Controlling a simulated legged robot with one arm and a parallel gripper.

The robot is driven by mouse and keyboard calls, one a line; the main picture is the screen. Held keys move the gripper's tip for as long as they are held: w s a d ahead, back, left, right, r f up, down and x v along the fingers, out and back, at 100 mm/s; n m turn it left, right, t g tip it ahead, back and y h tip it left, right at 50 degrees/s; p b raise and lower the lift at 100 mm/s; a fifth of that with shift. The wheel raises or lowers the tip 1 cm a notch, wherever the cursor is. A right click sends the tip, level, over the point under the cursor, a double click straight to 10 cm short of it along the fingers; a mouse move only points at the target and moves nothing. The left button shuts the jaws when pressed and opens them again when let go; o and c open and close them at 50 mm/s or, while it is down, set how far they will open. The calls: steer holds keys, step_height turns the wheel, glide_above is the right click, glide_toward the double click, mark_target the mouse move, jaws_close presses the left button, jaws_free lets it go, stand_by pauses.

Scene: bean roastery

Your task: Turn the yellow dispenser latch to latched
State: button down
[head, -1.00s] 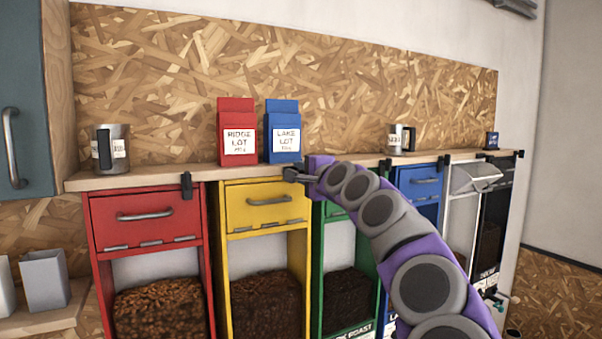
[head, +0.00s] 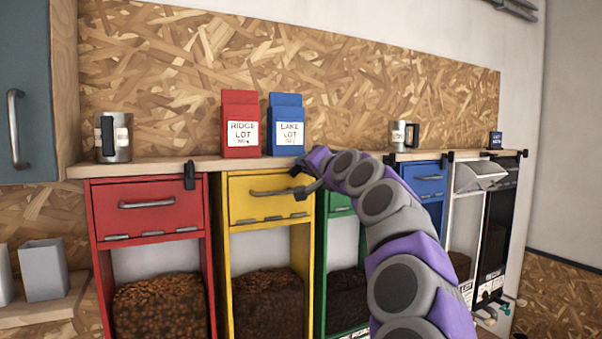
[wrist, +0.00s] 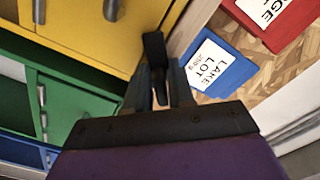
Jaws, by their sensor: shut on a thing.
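The yellow dispenser (head: 236,206) stands between the red and green ones, its lidded front closed, with a grey bar handle (head: 272,193). My gripper (head: 300,180) is at its upper right corner, just below the shelf edge. In the wrist view my gripper (wrist: 158,90) is shut on the dark yellow dispenser latch (wrist: 153,46), whose end sticks out beyond the fingers beside the yellow front. In the head view my gripper mostly hides this latch, so its exact angle is hard to tell.
The red dispenser's black latch (head: 190,176) hangs down over its front. A red bag (head: 240,124) and a blue bag (head: 285,125) stand on the shelf (head: 150,167) close above my gripper. The green dispenser (head: 341,205) is partly behind my arm.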

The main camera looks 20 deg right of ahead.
steer(key=n, duration=0.1)
steer(key=n+b, duration=0.1)
steer(key=shift+s+d+r+n, duration=0.1)
steer(key=shift+d+n, duration=0.2)
steer(key=shift+n, duration=0.1)
steer(key=shift+d+r+n+b, duration=0.1)
steer(key=shift+n+b, duration=0.3)
steer(key=shift+n, duration=0.5)
steer(key=shift+n+b, duration=0.35)
steer(key=shift+n, duration=0.55)
steer(key=shift+n+b, duration=0.35)
steer(key=shift+n, duration=1.35)
steer(key=c, duration=1.2)
jaws_free()
steer(key=shift+o, duration=0.2)
